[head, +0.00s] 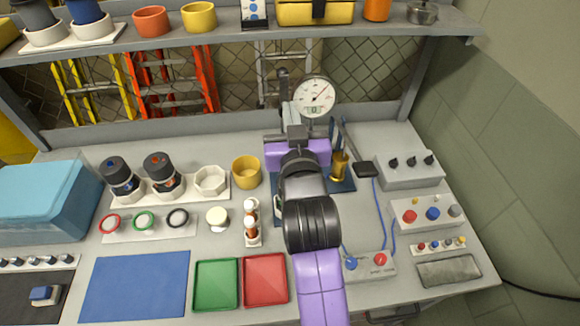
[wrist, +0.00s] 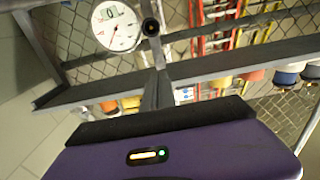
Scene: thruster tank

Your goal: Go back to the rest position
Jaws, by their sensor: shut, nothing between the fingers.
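My gripper (head: 291,112) is in the middle of the head view, raised over the back of the bench with my purple arm reaching up to it from the front. Its purple hand fills the lower part of the wrist view, with the narrow grey fingers (wrist: 158,92) above it. The fingers are shut and empty. A round white dial gauge (head: 314,95) is just right of the fingers in the head view. The gauge also shows at the upper left of the wrist view (wrist: 116,27). My arm hides part of the bench and of the blue mat behind it.
A shelf (head: 225,32) with cups and boxes runs above the bench's back. Black-capped jars (head: 158,172), an orange cup (head: 246,172) and green (head: 216,284) and red (head: 265,280) trays stand left of my arm. Control boxes (head: 408,172) stand at the right.

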